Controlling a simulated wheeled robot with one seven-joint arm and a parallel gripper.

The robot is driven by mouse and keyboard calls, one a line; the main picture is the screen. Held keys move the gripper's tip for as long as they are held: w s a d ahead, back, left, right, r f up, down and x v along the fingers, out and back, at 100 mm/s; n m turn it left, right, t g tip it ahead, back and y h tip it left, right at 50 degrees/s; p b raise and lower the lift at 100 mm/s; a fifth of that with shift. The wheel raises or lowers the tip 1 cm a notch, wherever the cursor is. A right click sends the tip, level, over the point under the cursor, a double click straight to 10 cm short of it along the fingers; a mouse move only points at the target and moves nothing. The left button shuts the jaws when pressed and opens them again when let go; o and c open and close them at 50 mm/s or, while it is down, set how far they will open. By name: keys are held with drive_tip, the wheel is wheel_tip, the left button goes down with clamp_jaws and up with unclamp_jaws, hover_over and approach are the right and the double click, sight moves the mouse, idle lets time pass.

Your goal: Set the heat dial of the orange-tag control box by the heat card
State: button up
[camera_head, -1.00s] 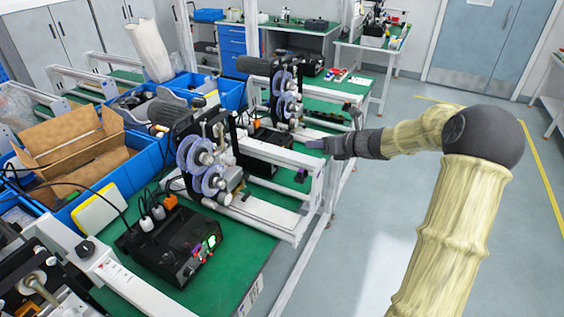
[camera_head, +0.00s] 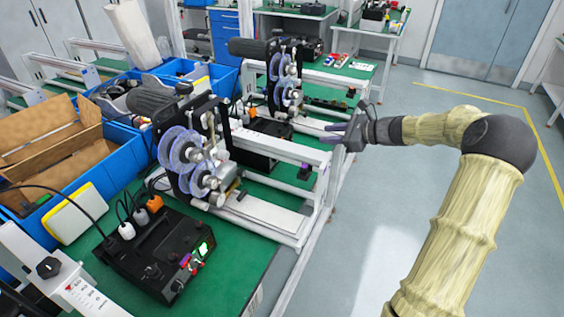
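A black control box (camera_head: 155,255) sits on the green bench at lower left, with an orange piece (camera_head: 154,203) and white plugs on its back edge. Its front has a lit green screen (camera_head: 205,248), a red part and small knobs; which is the heat dial is too small to tell. A second black control box (camera_head: 262,142) stands further back, partly hidden by a reel machine. No heat card can be made out for certain.
A reel machine (camera_head: 192,160) with purple discs stands behind the near box. A white rail with a black knob (camera_head: 49,267) and small printed marks is at lower left. Blue bins (camera_head: 125,165) line the bench's left. The floor (camera_head: 370,220) at right is clear.

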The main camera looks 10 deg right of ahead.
wheel_tip(320, 180, down, 10)
drive_tip(key=b, duration=0.9)
drive_tip(key=shift+w+d, duration=0.15)
drive_tip(key=shift+w, duration=0.05)
drive_tip(key=p+x, duration=0.1)
drive_tip(key=x, duration=1.6)
drive_tip(key=shift+w+f, duration=0.15)
drive_tip(key=shift+c, duration=0.2)
drive_tip(key=c, duration=0.7)
